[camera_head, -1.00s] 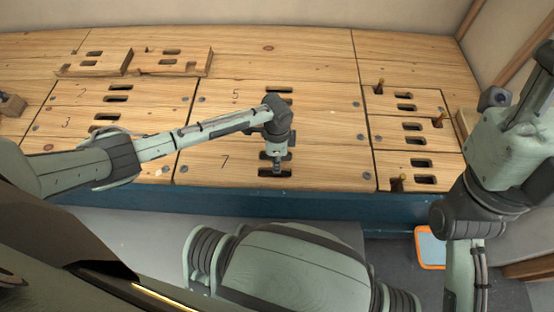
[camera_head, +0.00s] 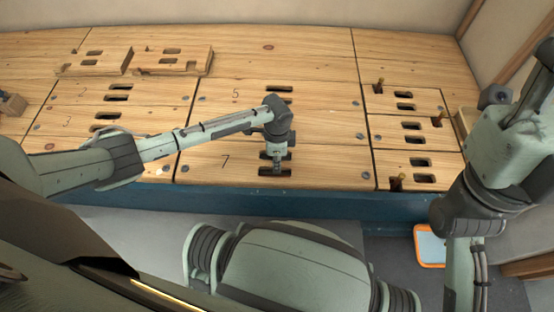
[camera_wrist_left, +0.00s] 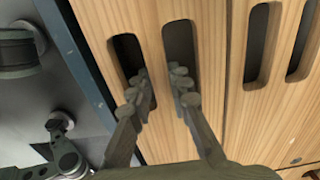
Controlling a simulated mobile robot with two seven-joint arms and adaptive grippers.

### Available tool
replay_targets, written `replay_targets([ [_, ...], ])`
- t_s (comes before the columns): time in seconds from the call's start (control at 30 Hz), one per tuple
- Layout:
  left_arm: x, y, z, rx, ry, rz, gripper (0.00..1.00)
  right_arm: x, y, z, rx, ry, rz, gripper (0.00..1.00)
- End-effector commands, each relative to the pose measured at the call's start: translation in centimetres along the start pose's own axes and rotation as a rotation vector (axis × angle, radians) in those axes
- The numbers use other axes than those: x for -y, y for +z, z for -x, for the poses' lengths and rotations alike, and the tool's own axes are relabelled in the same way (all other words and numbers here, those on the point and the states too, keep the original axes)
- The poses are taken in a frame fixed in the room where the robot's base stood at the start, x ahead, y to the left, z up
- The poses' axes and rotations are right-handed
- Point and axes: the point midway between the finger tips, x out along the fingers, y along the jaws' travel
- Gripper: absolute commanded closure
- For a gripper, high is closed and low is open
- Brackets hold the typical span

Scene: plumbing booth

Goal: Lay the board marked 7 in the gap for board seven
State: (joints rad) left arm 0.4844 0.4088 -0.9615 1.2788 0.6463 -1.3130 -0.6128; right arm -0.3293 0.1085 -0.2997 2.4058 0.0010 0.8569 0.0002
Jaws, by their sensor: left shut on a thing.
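The board marked 7 (camera_head: 225,170) lies at the front edge of the wooden deck, in line with the boards around it and seemingly level with them. It has two dark slots near its middle. My left gripper (camera_head: 276,166) comes down over these slots. In the left wrist view its fingers (camera_wrist_left: 161,92) reach to the slots and are shut on the strip of wood between them. The tips are partly hidden in the slots. My right arm stands at the right edge, and I cannot see its gripper fingers.
The board marked 5 (camera_head: 220,97) lies behind board 7. Two loose slotted boards (camera_head: 93,63) (camera_head: 172,62) rest on the deck at back left. Short upright pegs (camera_head: 379,86) stand among the right-hand boards. An orange-rimmed tray (camera_head: 431,264) lies below the blue front edge.

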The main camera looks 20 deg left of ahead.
Motion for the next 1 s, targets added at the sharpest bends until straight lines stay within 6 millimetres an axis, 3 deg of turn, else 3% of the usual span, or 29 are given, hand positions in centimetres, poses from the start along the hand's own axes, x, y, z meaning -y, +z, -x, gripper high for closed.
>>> replay_targets([
  [0.43,0.09,-0.09,-0.23,-0.002,-0.002,0.000,1.00,0.00,0.02,0.08,0.000,0.000,0.000,0.60],
  [0.47,0.10,-0.09,-0.21,-0.002,-0.002,0.000,0.79,0.00,0.02,0.07,0.000,0.000,0.000,0.60],
  [0.63,0.06,-0.06,-0.23,-0.001,-0.001,0.000,0.58,0.00,0.01,0.07,0.000,0.000,0.000,0.60],
  [1.0,-0.04,0.06,0.04,0.001,0.001,-0.001,0.58,0.00,0.02,0.10,0.000,0.000,0.000,0.60],
])
